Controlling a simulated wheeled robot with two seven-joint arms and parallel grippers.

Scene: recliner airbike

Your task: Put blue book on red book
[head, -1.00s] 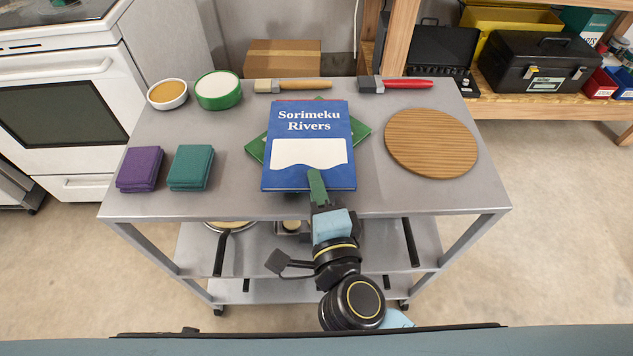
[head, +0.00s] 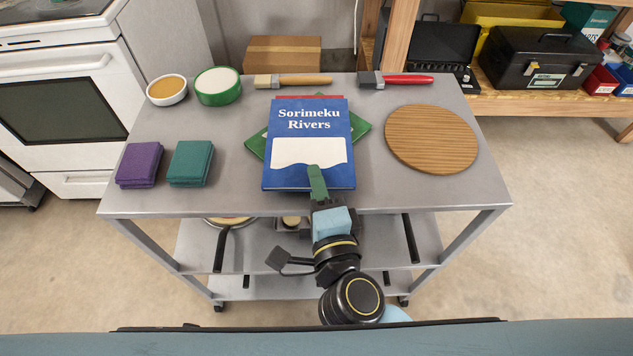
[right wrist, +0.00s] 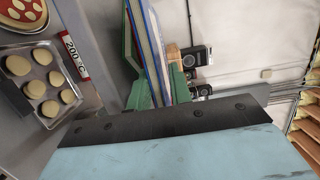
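The blue book (head: 310,152), titled "Sorimeku Rivers", lies flat near the middle of the table, on top of the pile. A thin strip of the red book (head: 308,98) shows beyond its far edge; the rest is hidden under the blue book. My right gripper (head: 317,182) is at the blue book's near edge, one green finger on its cover. In the right wrist view the fingers (right wrist: 162,88) sit on either side of the blue book (right wrist: 155,55) and appear closed on it. My left gripper is not in view.
A green book (head: 359,127) lies turned askew under the pile. A round wooden board (head: 431,139) is to the right. Purple (head: 139,165) and teal (head: 189,163) cloths lie left.

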